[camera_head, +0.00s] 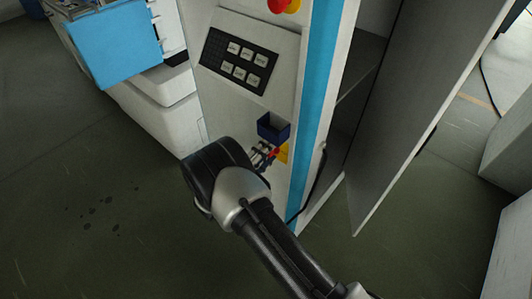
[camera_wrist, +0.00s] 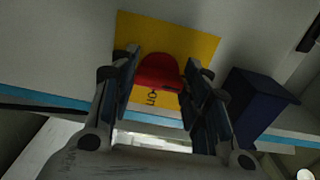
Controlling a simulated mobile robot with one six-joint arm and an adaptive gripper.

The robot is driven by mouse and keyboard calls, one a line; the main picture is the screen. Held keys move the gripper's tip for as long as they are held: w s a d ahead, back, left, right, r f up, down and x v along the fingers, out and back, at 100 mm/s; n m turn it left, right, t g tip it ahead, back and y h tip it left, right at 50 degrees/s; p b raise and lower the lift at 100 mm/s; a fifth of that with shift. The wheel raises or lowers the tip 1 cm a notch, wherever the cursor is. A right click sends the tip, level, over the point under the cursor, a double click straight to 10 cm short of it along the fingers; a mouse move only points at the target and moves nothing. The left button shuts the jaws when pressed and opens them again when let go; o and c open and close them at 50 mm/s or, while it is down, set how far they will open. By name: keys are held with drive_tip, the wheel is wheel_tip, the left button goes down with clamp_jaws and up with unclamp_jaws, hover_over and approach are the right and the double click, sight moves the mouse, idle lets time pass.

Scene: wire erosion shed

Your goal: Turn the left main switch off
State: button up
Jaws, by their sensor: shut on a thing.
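The main switch is a red knob (camera_wrist: 157,72) on a yellow plate (camera_wrist: 194,43) with some dark lettering, fixed to the front of a pale machine cabinet. In the head view a bit of the red knob (camera_head: 274,153) and the yellow plate (camera_head: 283,153) show past my arm. My gripper (camera_wrist: 159,76) is at the switch, with one finger on each side of the red knob, shut on it. My gripper also shows in the head view (camera_head: 267,156), partly hidden by my wrist. The knob's lower part and exact angle are hard to tell.
A dark blue box (camera_head: 272,127) sticks out of the cabinet just above the switch; it is close beside my gripper in the wrist view (camera_wrist: 258,103). A button panel (camera_head: 239,61) and a red knob on yellow (camera_head: 285,5) are higher up. A cabinet door (camera_head: 405,110) stands open at right.

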drive_tip(key=o, duration=1.1)
drive_tip(key=shift+c, duration=0.2)
drive_tip(key=v, duration=1.2)
